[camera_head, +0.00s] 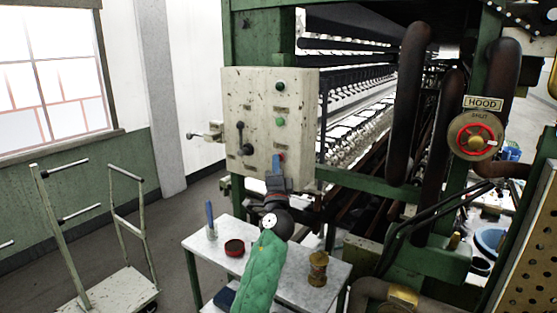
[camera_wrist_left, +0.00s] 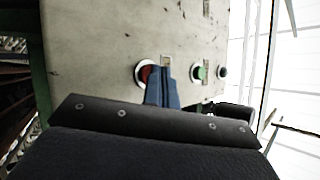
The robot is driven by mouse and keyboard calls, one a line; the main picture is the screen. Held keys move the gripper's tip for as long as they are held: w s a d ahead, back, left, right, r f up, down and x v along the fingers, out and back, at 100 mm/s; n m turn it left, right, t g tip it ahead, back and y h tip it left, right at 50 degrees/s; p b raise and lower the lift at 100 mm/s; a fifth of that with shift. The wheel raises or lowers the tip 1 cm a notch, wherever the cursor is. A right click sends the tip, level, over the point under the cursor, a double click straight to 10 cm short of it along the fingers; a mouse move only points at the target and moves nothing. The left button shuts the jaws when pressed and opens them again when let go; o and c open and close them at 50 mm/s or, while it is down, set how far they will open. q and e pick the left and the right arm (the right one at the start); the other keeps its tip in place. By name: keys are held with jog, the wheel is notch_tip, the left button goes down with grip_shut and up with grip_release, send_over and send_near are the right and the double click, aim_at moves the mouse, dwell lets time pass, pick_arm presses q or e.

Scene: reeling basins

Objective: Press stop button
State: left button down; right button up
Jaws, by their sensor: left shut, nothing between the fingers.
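The control panel (camera_head: 248,105) is a worn cream box on the green machine frame. The red stop button (camera_head: 282,156) sits low on its right side, partly hidden by my left gripper. In the left wrist view the red button (camera_wrist_left: 145,73) shows inside a pale ring. My left gripper (camera_head: 277,161) is shut and empty, its blue fingers pointing at the panel. In the left wrist view the fingertips (camera_wrist_left: 160,70) overlap the red button's edge; I cannot tell whether they touch it. My right gripper is not in view.
A green button (camera_head: 280,122) and a dark button (camera_head: 280,87) sit above the red one. A lever (camera_head: 240,138) is left of them. A red valve wheel (camera_head: 474,136) is right.

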pick_arm(q)
jog(key=shift+s+a+p, duration=0.3)
jog(key=shift+s+a, duration=0.2)
jog(key=shift+s, duration=0.2)
jog(key=s+a+p, duration=0.1)
jog(key=s, duration=0.1)
jog(key=s+a, duration=0.2)
jog(key=shift+p, duration=0.4)
dwell(0.7)
